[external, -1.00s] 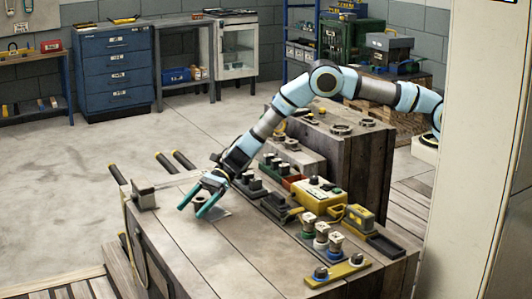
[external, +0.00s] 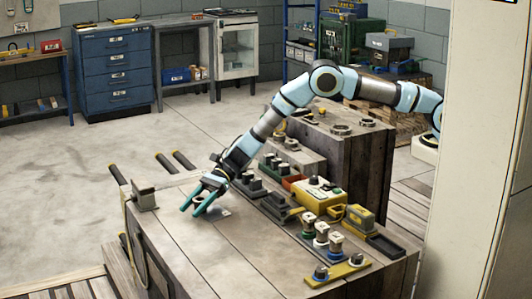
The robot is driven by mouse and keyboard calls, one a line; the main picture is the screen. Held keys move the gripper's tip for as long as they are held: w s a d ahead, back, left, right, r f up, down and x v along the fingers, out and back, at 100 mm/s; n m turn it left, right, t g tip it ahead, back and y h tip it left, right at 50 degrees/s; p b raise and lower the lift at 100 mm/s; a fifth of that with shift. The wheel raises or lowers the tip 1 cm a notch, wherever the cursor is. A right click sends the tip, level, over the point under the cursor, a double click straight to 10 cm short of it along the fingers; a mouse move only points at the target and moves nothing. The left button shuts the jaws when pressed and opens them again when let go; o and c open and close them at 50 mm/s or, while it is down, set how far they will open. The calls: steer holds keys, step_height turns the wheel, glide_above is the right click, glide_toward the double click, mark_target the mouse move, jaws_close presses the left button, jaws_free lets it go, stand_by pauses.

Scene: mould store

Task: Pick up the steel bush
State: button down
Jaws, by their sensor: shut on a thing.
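My gripper (external: 191,209) is at the left part of the wooden bench top (external: 200,255), with its two teal fingers pointing down to the left. It is shut on the steel bush (external: 200,199), a small dark grey ring-like piece between the fingers. The fingers hide most of the bush. I cannot tell whether the bush touches the bench or is just above it.
A yellow box (external: 318,193), several capped posts on coloured bases (external: 321,235) and a yellow plate (external: 336,274) line the bench's right side. A grey metal block (external: 145,198) stands at its left corner. The front middle of the bench is clear.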

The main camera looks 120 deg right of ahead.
mark_target(208, 216)
steer(key=shift+r, duration=0.15)
step_height(208, 216, up, 9)
steer(key=b, duration=0.2)
steer(key=shift+s+a+f+b, duration=0.5)
steer(key=shift+f+b, duration=1)
steer(key=shift+b, duration=0.75)
steer(key=shift+s+a+f+b, duration=0.5)
steer(key=shift+f+b, duration=1)
steer(key=shift+b, duration=0.8)
steer(key=shift+s+a+f+b, duration=0.5)
steer(key=shift+f+b, duration=1)
steer(key=shift+b, duration=0.75)
steer(key=shift+f, duration=0.15)
steer(key=shift+c, duration=1.4)
jaws_free()
